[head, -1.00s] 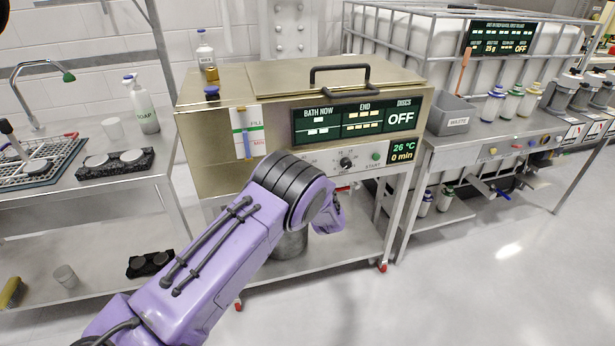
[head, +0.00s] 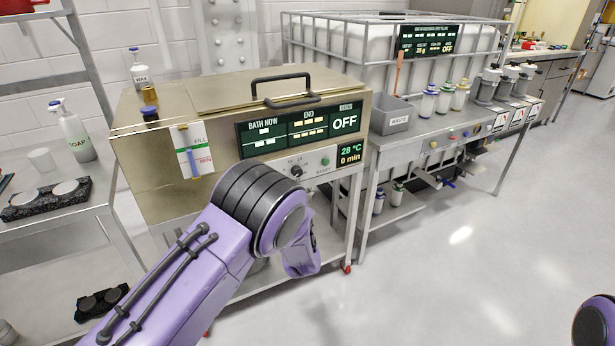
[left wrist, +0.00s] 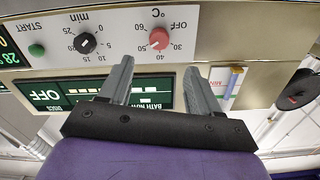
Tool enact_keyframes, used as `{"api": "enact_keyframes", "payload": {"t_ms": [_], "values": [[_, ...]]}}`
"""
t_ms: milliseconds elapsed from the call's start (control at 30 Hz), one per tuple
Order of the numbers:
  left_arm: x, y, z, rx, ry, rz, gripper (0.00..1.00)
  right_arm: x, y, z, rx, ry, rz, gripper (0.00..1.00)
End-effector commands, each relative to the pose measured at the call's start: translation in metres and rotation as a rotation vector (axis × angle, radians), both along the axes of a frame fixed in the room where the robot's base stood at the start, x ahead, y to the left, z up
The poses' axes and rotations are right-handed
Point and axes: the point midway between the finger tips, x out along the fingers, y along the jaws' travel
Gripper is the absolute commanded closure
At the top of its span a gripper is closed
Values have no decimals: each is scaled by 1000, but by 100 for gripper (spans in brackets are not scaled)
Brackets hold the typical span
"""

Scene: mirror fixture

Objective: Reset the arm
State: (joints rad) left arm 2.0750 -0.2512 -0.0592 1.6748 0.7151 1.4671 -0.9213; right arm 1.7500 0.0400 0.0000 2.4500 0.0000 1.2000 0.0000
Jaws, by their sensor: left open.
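My left arm comes in from the lower left of the head view, in front of the steel bath unit (head: 150,185); its gripper is hidden there behind my arm. In the left wrist view my left gripper (left wrist: 160,85) is open, with its two grey fingers apart and nothing between them. Its fingers point at the bath's front panel, which appears upside down, with a red temperature knob (left wrist: 159,38) and a black minute knob (left wrist: 85,43). My right gripper is not in view; a purple part of mine shows at the lower right of the head view.
The bath's display (head: 297,128) reads OFF, 28 °C and 0 min. A black lid handle (head: 283,88) is on top. To the right stands a steel bench (head: 425,150) with a grey waste bin (head: 393,118) and several bottles. The floor (head: 450,270) at the right is clear.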

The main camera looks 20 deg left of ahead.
Motion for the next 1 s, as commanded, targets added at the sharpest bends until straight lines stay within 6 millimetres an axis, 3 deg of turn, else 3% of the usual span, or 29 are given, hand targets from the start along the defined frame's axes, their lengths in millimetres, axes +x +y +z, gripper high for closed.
{"api": "enact_keyframes", "payload": {"t_ms": [200,267,367,467,600,700,800,900,1000], "values": [[3,-3,-2,-67,-64,-24,37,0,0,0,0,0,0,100],[-4,-7,-19,-131,-68,-90,37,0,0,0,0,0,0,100],[-54,-8,-76,-299,49,-185,37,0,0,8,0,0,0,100],[-122,-11,-128,-464,207,-210,37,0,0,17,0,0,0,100],[-237,-22,-176,-682,451,-175,37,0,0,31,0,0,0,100],[-312,-32,-188,-793,610,-133,37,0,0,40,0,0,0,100],[-365,-39,-189,-848,725,-98,37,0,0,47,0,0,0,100],[-392,-41,-188,-873,770,-57,37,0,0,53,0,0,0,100],[-399,-40,-191,-876,782,-46,37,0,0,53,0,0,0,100]]}}
